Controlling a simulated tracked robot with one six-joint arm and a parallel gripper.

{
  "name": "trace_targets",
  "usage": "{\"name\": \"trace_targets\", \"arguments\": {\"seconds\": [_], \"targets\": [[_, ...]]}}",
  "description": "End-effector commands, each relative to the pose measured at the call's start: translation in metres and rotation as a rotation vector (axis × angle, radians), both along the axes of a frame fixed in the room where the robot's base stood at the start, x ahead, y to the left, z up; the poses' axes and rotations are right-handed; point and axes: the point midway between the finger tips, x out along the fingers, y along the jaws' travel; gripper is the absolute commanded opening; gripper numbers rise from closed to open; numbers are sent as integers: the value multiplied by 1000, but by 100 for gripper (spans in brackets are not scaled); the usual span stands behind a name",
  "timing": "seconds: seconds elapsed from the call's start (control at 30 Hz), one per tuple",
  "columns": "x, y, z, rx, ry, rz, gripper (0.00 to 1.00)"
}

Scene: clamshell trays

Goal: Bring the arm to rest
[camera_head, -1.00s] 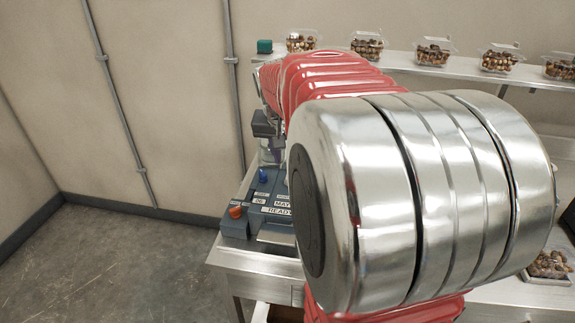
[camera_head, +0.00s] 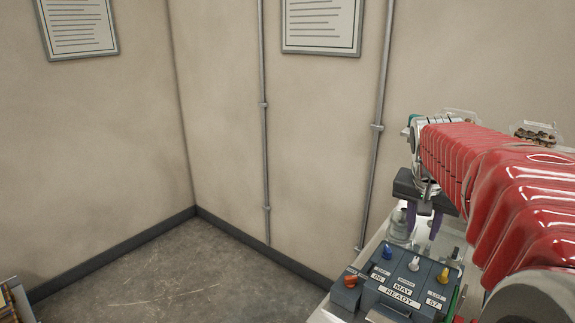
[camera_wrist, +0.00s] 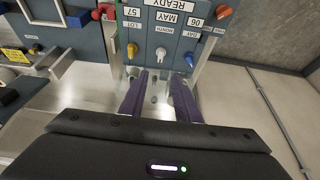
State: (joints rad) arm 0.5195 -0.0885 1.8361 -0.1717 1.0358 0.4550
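My gripper (camera_head: 423,225) hangs over the steel bench beside the dark blue labelled device, with its purple fingers pointing down. In the wrist view my gripper (camera_wrist: 158,78) has its two purple fingers apart, with nothing held between them. My red-sleeved arm reaches in from the right of the head view and hides part of the bench. The device (camera_head: 373,299) shows the labels "READY" and "MAY", with blue, white and yellow knobs and an orange knob at its left. It also shows in the wrist view (camera_wrist: 140,48), just beyond the fingertips.
A metallic cylinder (camera_head: 402,226) stands on the bench close to the fingers. A clear tray of brown items (camera_head: 536,131) sits on a shelf behind my arm. Blue frames with a red knob (camera_wrist: 103,12) show in the wrist view.

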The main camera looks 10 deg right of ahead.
Motion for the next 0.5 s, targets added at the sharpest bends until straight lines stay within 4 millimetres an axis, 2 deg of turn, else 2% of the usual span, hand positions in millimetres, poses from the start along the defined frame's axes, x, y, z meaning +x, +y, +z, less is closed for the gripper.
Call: {"name": "trace_targets", "arguments": {"seconds": [0.2,0.27,0.37,0.5], "targets": [[2,0,-1,-11,9,48,30],[-1,3,-10,-7,25,80,30],[-9,14,-27,6,50,137,30],[-23,43,-40,11,64,234,30]]}}
